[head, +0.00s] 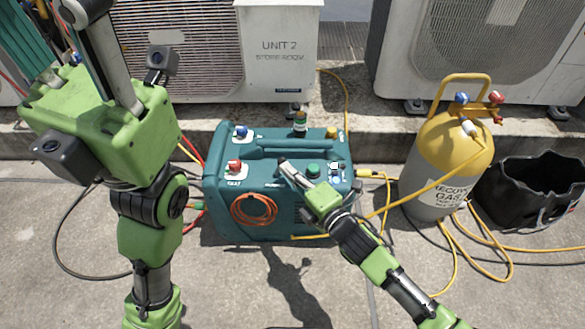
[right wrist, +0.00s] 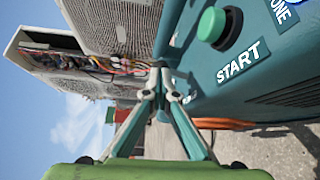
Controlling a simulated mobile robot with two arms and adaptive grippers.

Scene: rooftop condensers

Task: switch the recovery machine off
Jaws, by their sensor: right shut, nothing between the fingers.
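The teal recovery machine (head: 225,205) stands on the ground in the middle of the head view. On its top are a red control (head: 234,166) on a white plate at left, a blue one (head: 241,131) behind it, and a green button (head: 313,170) at right. The green button (right wrist: 212,24), beside the word START, also shows in the right wrist view. My right gripper (head: 284,163) is shut and empty, its tip over the machine's top, left of the green button. I cannot tell whether it touches. My left gripper (head: 85,65) is raised at upper left, its fingertips unclear.
A yellow-topped gas cylinder (head: 425,185) and a black bag (head: 525,190) stand at right. Yellow hoses (head: 455,260) lie on the concrete around them. Condenser units (head: 282,55) stand on a ledge behind. The front ground is mostly clear.

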